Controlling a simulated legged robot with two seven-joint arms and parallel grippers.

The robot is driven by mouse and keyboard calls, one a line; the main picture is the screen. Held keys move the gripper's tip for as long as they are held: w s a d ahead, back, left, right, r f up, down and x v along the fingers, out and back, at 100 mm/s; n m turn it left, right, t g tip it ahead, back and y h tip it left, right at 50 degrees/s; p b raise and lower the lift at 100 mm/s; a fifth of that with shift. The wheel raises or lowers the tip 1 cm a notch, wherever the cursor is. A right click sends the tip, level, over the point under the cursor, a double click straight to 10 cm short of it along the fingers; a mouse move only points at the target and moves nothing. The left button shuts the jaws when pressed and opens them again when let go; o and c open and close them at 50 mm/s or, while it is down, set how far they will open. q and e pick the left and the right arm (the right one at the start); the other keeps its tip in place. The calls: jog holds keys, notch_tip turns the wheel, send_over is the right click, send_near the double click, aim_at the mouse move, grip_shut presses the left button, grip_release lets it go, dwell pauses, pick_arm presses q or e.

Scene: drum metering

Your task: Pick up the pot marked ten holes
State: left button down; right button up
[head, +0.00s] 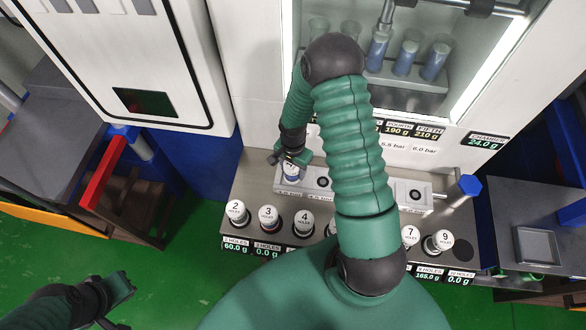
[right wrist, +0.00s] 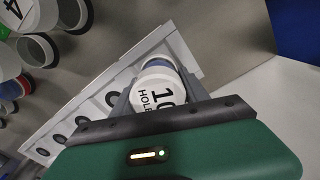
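The pot marked ten holes (right wrist: 158,88) has a white top with a black "10 HOLES" label and a blue band. In the head view the pot (head: 290,171) is upright at the left end of the white socket strip, partly hidden by my gripper. My right gripper (head: 293,158) reaches down over it. In the right wrist view the right gripper's fingers (right wrist: 160,92) lie against both sides of the pot. I cannot tell whether its base is clear of the strip. My left gripper (head: 122,305) is open and empty over the green floor at lower left.
Pots marked 2 (head: 237,211), 3 (head: 268,217), 4 (head: 303,221), 7 (head: 409,237) and 9 (head: 440,242) line the front. The white strip (head: 407,195) has dark-centred sockets. Blue-filled cylinders (head: 405,58) stand in the lit cabinet.

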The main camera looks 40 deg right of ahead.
jog(key=shift+a+r, duration=0.15)
jog(key=shift+a, duration=0.15)
grip_shut()
jog(key=shift+d, duration=0.15)
